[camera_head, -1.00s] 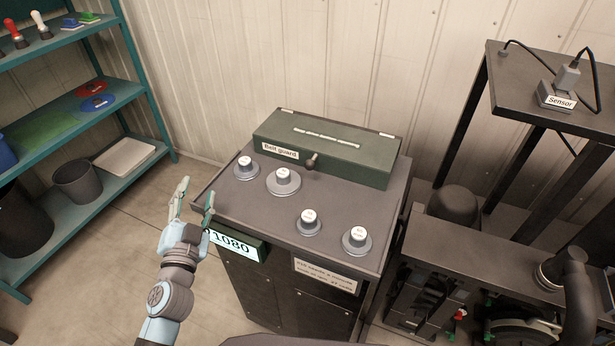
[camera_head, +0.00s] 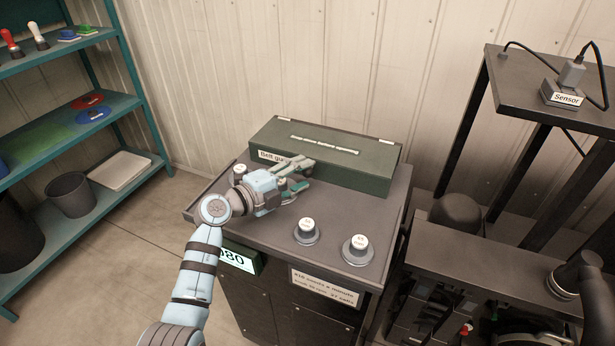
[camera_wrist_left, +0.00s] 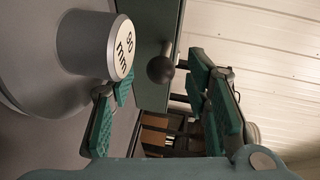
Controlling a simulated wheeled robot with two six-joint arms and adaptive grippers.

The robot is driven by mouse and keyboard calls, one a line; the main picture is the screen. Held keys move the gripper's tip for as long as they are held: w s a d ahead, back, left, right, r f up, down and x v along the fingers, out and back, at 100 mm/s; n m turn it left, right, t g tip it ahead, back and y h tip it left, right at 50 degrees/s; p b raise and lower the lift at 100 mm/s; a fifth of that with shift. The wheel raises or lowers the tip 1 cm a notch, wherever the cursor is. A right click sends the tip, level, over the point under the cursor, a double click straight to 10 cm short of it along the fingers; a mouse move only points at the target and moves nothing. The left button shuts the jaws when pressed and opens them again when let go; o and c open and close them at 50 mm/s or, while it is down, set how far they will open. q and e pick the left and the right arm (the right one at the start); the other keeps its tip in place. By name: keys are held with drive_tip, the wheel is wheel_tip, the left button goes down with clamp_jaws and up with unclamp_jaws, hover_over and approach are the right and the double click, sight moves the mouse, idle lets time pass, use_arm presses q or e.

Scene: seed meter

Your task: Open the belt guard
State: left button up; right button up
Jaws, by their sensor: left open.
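The belt guard (camera_head: 345,174) is a dark green box with a white label, closed at the back of the machine's grey top. Its label is partly covered by my left gripper (camera_head: 303,177), which is open in front of the box. In the left wrist view, the guard's green face (camera_wrist_left: 152,25) carries a dark round knob (camera_wrist_left: 160,69). The knob appears between the spread green-padded fingers of my left gripper (camera_wrist_left: 160,82), with no finger closed on it. In the head view the gripper hides the knob. My right gripper is not in view.
Dials stand on the top, two uncovered at the front right (camera_head: 307,230) (camera_head: 357,248); one marked "90 mm" (camera_wrist_left: 95,45) is close beside the left gripper. A display (camera_head: 240,257) is on the front. A teal shelf (camera_head: 95,125) stands left, a dark frame (camera_head: 555,115) right.

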sight(320, 159)
use_arm(q)
drive_tip(key=shift+b+x, duration=0.35)
drive_tip(key=shift+x, duration=1.1)
clamp_jaws()
